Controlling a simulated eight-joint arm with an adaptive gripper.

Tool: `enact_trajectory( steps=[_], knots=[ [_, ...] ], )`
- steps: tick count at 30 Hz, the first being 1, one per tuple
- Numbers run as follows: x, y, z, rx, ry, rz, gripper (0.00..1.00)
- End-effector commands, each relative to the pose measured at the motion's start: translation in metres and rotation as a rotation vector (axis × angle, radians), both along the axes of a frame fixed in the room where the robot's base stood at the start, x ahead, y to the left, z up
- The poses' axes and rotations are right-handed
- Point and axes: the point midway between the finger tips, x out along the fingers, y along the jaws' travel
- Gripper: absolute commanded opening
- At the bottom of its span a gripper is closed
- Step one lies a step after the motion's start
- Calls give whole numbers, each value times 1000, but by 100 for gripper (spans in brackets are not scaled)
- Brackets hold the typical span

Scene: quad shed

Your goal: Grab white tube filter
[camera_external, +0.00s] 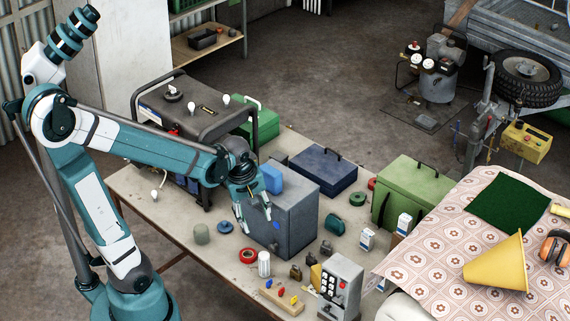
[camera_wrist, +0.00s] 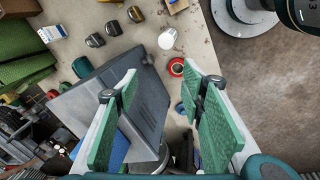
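The white tube filter (camera_external: 264,264) stands upright near the front edge of the table (camera_external: 150,210), just right of a red ring. In the wrist view the white tube filter (camera_wrist: 167,39) is beyond the fingertips, near the top centre. My gripper (camera_external: 256,222) hangs fingers-down in front of the grey metal box, above and behind the filter, apart from it. In the wrist view my gripper (camera_wrist: 160,70) shows two green-padded fingers spread wide, with nothing held between them.
The grey box (camera_external: 290,215) with a blue item (camera_external: 271,178) on it stands close to my gripper. A red ring (camera_external: 248,256), dark padlocks (camera_external: 296,272), a tray with coloured pieces (camera_external: 282,296) and a control box (camera_external: 340,285) surround the filter. The left front tabletop is mostly clear.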

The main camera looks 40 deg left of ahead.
Motion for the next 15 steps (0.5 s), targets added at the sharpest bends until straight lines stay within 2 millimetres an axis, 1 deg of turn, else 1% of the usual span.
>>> enact_trajectory(
  steps=[1, 3, 15],
  knots=[
    [3, -2, -10, -7, 15, 36, 40],
    [4, -5, -22, -16, 40, 94, 40],
    [8, -20, -86, -37, 163, 416, 40]
  ],
)
